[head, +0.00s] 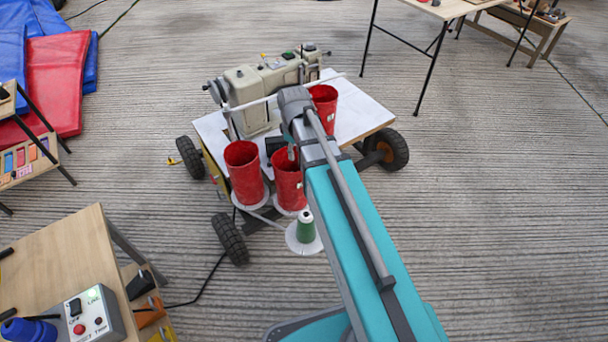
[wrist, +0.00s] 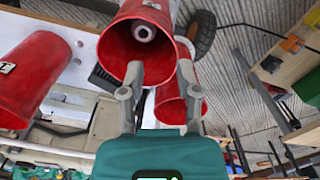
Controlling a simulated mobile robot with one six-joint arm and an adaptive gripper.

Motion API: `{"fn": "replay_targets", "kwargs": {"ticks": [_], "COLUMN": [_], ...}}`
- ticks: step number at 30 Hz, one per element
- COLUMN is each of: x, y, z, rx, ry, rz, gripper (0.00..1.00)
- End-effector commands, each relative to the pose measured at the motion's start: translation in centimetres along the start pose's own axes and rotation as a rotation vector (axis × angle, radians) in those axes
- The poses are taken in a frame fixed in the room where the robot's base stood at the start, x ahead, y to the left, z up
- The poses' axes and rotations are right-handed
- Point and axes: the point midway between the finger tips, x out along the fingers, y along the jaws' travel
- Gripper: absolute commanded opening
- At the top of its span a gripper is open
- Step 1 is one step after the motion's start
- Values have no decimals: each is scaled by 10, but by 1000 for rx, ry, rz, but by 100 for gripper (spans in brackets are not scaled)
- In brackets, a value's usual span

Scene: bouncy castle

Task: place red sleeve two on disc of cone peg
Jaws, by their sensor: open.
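Three red sleeves stand on the cart: a left one (head: 243,175), a middle one (head: 287,185) and a back right one (head: 323,104). White discs show under the left and middle sleeves. A green cone of thread sits on a bare-rimmed white disc (head: 305,247) at the front. My gripper (wrist: 161,72) is open; its fingertips are near the rim of a red sleeve (wrist: 125,45) that has a pale round peg top inside. I cannot tell whether they touch. Another sleeve (wrist: 35,75) is at left, a third (wrist: 170,100) behind the right finger. The sleeve numbers are unreadable.
A beige sewing machine (head: 262,86) stands on the white cart top (head: 358,112). A wooden table with a grey control box (head: 92,314) is at lower left. Red and blue mats (head: 58,75) lie at upper left. Grey floor is clear at right.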

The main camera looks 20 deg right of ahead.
Motion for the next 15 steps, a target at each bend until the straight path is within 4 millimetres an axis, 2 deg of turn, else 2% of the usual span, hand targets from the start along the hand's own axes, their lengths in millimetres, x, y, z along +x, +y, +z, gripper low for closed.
{"fn": "replay_targets", "kwargs": {"ticks": [1,6,12,15], "x": [0,0,1,1], "y": [-12,-37,-59,-64], "z": [14,42,68,74], "rx": [72,330,575,649], "ry": [1,3,5,6], "rz": [0,2,3,3], "gripper": [43,43,43,43]}}
